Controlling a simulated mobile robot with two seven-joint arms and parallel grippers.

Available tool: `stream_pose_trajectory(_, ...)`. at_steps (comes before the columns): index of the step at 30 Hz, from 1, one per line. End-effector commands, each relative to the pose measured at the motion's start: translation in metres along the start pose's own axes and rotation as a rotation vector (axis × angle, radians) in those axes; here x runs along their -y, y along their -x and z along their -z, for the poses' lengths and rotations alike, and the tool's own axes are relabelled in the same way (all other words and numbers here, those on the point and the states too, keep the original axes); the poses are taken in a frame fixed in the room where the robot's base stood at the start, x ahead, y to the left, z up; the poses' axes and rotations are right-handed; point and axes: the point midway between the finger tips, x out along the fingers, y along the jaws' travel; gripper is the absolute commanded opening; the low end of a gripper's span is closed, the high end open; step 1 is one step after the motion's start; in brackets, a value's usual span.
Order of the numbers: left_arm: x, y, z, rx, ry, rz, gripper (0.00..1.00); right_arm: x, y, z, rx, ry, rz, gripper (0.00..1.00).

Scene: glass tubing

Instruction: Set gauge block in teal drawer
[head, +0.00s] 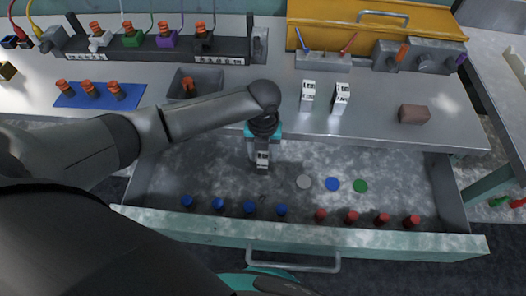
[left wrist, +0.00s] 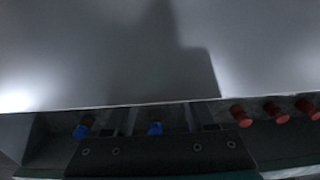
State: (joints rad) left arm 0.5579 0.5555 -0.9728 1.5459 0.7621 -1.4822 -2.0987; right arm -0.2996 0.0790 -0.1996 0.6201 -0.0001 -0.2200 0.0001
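My left gripper (head: 263,149) points down over the open teal drawer (head: 390,240), near its back. A small pale gauge block with a dark-marked label (head: 262,159) sits between its fingertips, and the gripper looks shut on it. The block is upright, and I cannot tell if its base touches the drawer floor. Two more labelled white blocks stand on the bench, a left one (head: 307,95) and a right one (head: 341,97). The left wrist view shows the dark gripper body (left wrist: 160,155), but the block cannot be made out there. My right gripper is not in view.
Blue pegs (head: 218,204) and red pegs (head: 351,217) line the drawer's front. A grey disc (head: 304,182), a blue disc (head: 332,184) and a green disc (head: 360,186) lie right of the block. The bench edge (head: 400,142) overhangs behind. A brown block (head: 413,114) lies on the bench.

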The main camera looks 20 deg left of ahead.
Motion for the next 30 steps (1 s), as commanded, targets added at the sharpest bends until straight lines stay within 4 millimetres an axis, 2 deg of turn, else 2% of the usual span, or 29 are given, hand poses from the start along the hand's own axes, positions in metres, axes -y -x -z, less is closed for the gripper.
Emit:
stream_pose_trajectory(3,0.0,0.0,0.0,0.0,0.0,0.001,0.66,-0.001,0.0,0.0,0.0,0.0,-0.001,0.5)
stream_pose_trajectory(10,0.0,0.002,0.0,0.0,0.0,0.001,0.66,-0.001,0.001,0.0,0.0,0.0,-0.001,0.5)
stream_pose_trajectory(13,0.001,0.009,-0.001,0.002,-0.001,0.002,0.66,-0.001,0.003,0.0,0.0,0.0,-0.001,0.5)
stream_pose_trajectory(17,0.001,0.032,-0.002,0.004,-0.002,0.003,0.66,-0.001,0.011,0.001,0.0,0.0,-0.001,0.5)
stream_pose_trajectory(24,0.001,0.085,-0.001,0.003,0.0,0.003,0.66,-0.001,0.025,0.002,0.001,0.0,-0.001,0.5)
stream_pose_trajectory(30,0.0,0.114,-0.001,0.002,0.001,0.002,0.66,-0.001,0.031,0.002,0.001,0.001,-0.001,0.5)
